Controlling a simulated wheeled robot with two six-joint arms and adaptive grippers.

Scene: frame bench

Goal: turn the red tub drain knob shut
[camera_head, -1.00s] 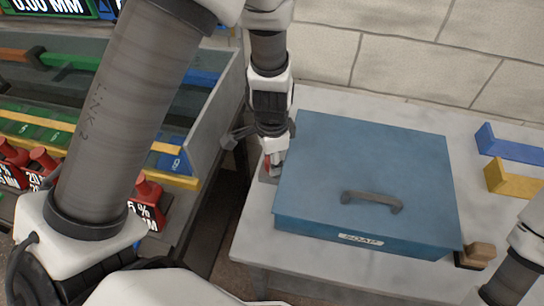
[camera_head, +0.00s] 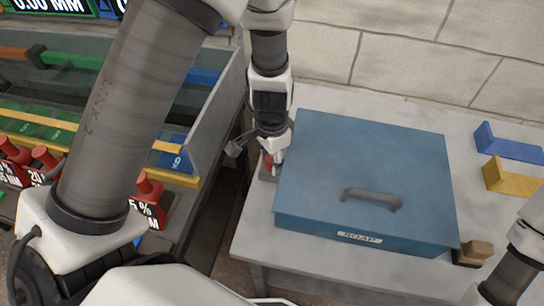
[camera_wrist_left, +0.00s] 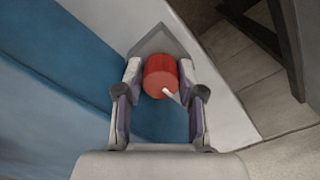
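The red tub drain knob (camera_wrist_left: 160,75) is a short cylinder with a thin white pointer, standing on a grey diamond-shaped plate (camera_wrist_left: 158,43) in the left wrist view. My left gripper (camera_wrist_left: 161,77) points at it, one finger on each side. The fingers are apart, with narrow gaps showing between their tips and the knob, so the gripper looks open. In the head view, the knob (camera_head: 268,162) shows partly beside my left gripper (camera_head: 277,155), at the left edge of the blue box. My right gripper is out of view; only part of that arm shows at lower right.
A brown block (camera_head: 473,252) and blue and yellow brackets (camera_head: 512,178) lie at right. A rack (camera_head: 213,110) stands left, across a gap.

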